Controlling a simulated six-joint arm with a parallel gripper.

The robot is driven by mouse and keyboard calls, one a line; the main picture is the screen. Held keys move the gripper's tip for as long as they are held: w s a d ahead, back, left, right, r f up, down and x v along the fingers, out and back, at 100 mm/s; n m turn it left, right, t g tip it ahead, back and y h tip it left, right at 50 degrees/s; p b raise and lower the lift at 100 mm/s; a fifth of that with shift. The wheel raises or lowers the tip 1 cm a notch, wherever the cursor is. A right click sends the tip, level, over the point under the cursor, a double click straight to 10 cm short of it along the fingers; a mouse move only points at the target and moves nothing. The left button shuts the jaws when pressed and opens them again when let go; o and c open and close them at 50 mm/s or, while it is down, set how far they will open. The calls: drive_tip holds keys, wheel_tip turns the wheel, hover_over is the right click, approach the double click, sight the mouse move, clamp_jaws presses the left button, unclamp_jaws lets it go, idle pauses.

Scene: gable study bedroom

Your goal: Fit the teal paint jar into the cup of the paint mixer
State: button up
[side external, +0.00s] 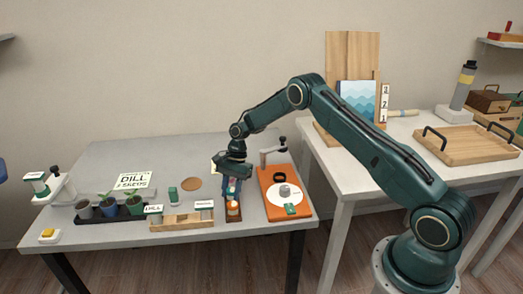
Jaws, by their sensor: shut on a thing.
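My gripper (232,190) points down near the front of the grey table, shut on a small teal-and-white thing that looks like the teal paint jar (232,187); the fingers hide much of it. Just below is a narrow brown rack (233,219) with an orange-and-white jar (233,208) in it. Whether the held jar is clear of the rack is too small to tell. The paint mixer (268,207) is the orange unit to the right of my gripper, with a white disc and a grey hub. A black ring (279,177), probably its cup, is at the back of the disc.
Left of the rack are a wooden holder (182,221) with labelled blocks, potted seedlings in a black tray (125,215), a green block (173,195) and a DILL sign (133,180). A post with a black knob (283,140) rises behind the mixer. The table's back left is clear.

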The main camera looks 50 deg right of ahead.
drive_tip(key=shift+r, duration=0.1)
drive_tip(key=shift+r, duration=4.95)
hover_over(278, 181)
drive_tip(key=d, duration=0.2)
drive_tip(key=shift+w+d+f, duration=0.1)
drive_tip(key=shift+w+f, duration=0.1)
drive_tip(key=shift+f, duration=1.85)
drive_tip(key=shift+w+d+f, duration=0.1)
drive_tip(key=shift+w+f, duration=0.1)
drive_tip(key=shift+f, duration=1.85)
drive_tip(key=shift+f, duration=0.1)
drive_tip(key=o, duration=1)
